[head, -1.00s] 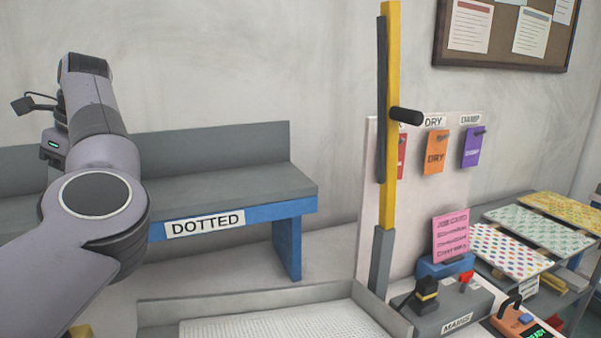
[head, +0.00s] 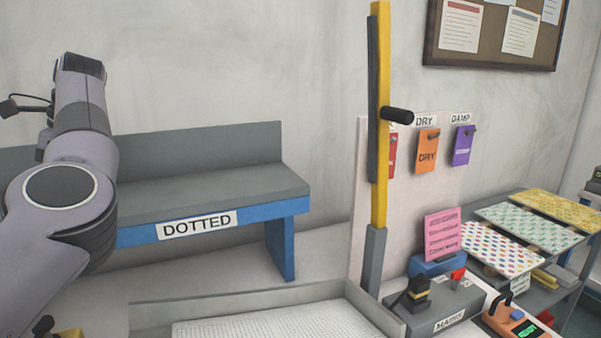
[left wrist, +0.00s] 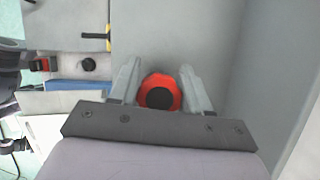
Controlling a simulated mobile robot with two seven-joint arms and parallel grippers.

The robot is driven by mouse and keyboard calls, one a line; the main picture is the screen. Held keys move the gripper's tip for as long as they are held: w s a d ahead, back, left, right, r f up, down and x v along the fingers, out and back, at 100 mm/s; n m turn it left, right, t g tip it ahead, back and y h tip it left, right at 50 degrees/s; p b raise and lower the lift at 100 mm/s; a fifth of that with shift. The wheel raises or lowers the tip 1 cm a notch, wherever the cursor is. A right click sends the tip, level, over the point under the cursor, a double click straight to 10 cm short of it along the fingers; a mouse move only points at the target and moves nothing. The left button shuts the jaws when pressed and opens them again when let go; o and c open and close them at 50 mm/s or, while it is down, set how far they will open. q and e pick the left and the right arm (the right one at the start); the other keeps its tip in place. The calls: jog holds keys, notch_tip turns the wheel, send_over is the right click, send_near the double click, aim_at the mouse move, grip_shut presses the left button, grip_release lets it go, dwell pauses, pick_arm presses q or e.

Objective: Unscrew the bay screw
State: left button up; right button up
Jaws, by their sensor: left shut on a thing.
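In the left wrist view, a round red knob (left wrist: 174,82) with a dark centre, which looks like the bay screw, sits between the two fingers of my left gripper (left wrist: 160,68). The gripper is shut on it. A plain grey surface lies behind the knob. In the head view only my left arm's links show at the left; the gripper and knob are out of that view. My right gripper is in neither view.
A grey and blue bench (head: 225,185) labelled DOTTED stands by the wall. A yellow post (head: 380,130) with a black handle rises behind a grey tray (head: 235,299). A grey control box (head: 437,307) stands right of the tray, and patterned boards (head: 500,250) lie on a shelf.

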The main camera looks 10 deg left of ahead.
pick_arm(q)
jog(key=shift+s+d+n+g, duration=0.15)
jog(key=shift+n+g, duration=0.45)
jog(key=shift+n, duration=1.1)
jog(key=shift+h, duration=0.3)
jog(key=o, duration=1.1)
jog(key=shift+o, duration=0.2)
